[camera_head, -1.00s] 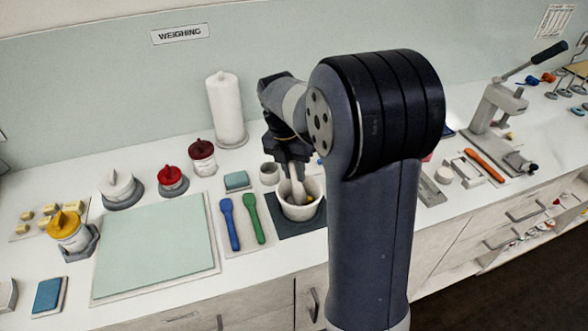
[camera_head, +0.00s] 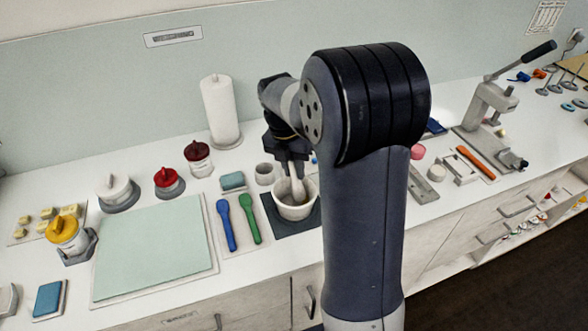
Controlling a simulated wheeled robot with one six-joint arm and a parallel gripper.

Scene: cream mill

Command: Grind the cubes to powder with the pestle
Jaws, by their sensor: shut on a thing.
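My gripper (camera_head: 293,164) is shut on the pale pestle (camera_head: 297,187), which points down into the white mortar (camera_head: 297,212). The pestle's lower end is inside the bowl, and I cannot tell whether it touches the bottom. The mortar stands on a dark square mat (camera_head: 279,226). No cubes can be made out in the bowl, whose inside is small and partly hidden by the pestle and the rim.
My arm hides the counter right of the mortar. A blue spoon (camera_head: 227,226) and a green spoon (camera_head: 250,219) lie left of it, beside a pale green mat (camera_head: 152,250). A small grey cup (camera_head: 265,174) and a teal sponge (camera_head: 233,181) stand close behind.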

